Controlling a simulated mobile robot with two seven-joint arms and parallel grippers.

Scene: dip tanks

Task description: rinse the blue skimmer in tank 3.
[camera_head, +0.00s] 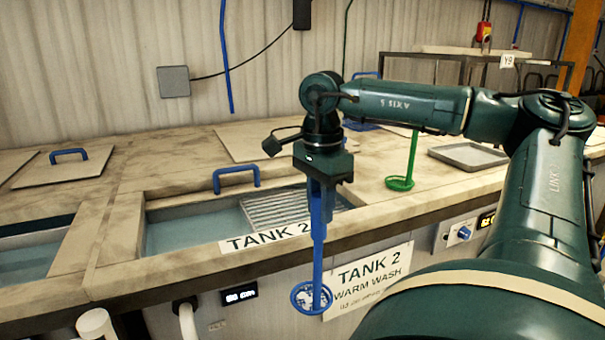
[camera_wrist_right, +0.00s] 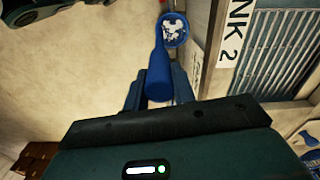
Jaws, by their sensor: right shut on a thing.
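My right gripper (camera_head: 320,190) is shut on the handle of the blue skimmer (camera_head: 318,255). The skimmer hangs nearly upright with its round head down, in front of the counter's front edge beside the TANK 2 signs. In the right wrist view the skimmer (camera_wrist_right: 160,68) points away from the fingers, and white patches show in its round head. Tank 2 (camera_head: 190,226) is open, with bluish water and a ribbed grey panel on its right side. No tank labelled 3 shows. My left gripper is not in view.
Another open tank (camera_head: 25,262) is cut off at the left edge. A lid with a blue handle (camera_head: 68,155) lies behind it. A green skimmer (camera_head: 400,183) stands right of my gripper, near a grey tray (camera_head: 468,155). White pipes (camera_head: 188,322) stand below the counter front.

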